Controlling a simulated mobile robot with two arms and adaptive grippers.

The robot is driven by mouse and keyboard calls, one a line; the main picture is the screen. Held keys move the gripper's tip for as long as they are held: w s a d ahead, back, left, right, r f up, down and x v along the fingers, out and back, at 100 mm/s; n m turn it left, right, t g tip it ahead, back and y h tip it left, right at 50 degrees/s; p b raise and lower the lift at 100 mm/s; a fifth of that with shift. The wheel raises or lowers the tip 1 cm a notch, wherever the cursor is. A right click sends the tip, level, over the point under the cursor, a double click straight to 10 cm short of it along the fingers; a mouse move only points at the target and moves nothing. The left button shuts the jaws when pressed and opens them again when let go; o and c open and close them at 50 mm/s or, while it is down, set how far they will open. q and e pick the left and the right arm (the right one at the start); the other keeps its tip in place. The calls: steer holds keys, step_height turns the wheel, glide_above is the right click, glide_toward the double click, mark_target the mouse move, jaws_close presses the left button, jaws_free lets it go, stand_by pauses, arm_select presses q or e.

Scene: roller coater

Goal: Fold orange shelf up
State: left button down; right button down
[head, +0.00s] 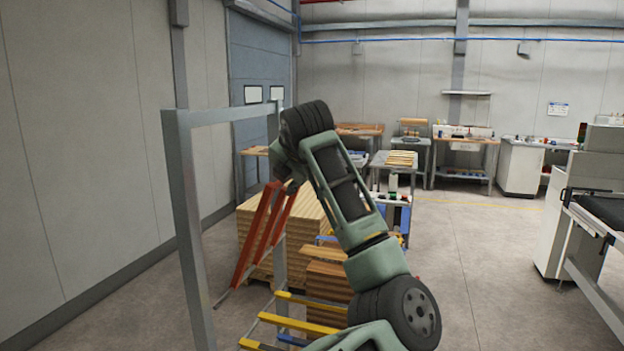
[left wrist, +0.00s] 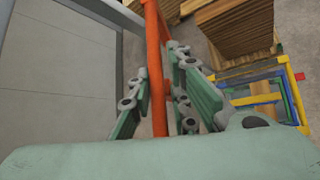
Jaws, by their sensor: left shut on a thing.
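The orange shelf (head: 262,232) is a frame of slanting orange bars beside the grey metal rack frame (head: 190,215). It stands tilted steeply, with its upper end near my gripper. My left gripper (head: 291,187) is at this upper end, partly hidden by my own wrist. In the left wrist view, an orange bar of the shelf (left wrist: 154,45) runs between the two fingers of my left gripper (left wrist: 158,80), which are shut on it. My right gripper is not in view.
Yellow shelf bars (head: 300,325) and a blue bar lie lower on the rack. Stacked wooden boards (head: 245,245) stand behind it, also at the top of the left wrist view (left wrist: 240,28). Workbenches (head: 465,150) line the back wall. Open floor (head: 480,260) lies to the right.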

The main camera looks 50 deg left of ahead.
arm_select(q)
steer(key=shift+s+a+r+p, duration=0.2)
steer(key=shift+s+a+r, duration=0.2)
steer(key=shift+a, duration=0.15)
steer(key=shift+s+a+r+p, duration=0.25)
steer(key=shift+s+a, duration=0.1)
steer(key=shift+a, duration=0.15)
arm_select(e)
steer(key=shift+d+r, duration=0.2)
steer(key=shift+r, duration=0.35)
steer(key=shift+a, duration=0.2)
arm_select(q)
steer(key=c, duration=1.9)
jaws_free()
steer(key=shift+o, duration=0.7)
steer(key=shift+s+a, duration=0.2)
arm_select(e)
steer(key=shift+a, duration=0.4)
arm_select(q)
steer(key=shift+f, duration=0.1)
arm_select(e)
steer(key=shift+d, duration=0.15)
arm_select(q)
steer(key=v, duration=1.2)
steer(key=shift+w, duration=0.2)
steer(key=shift+d, duration=0.15)
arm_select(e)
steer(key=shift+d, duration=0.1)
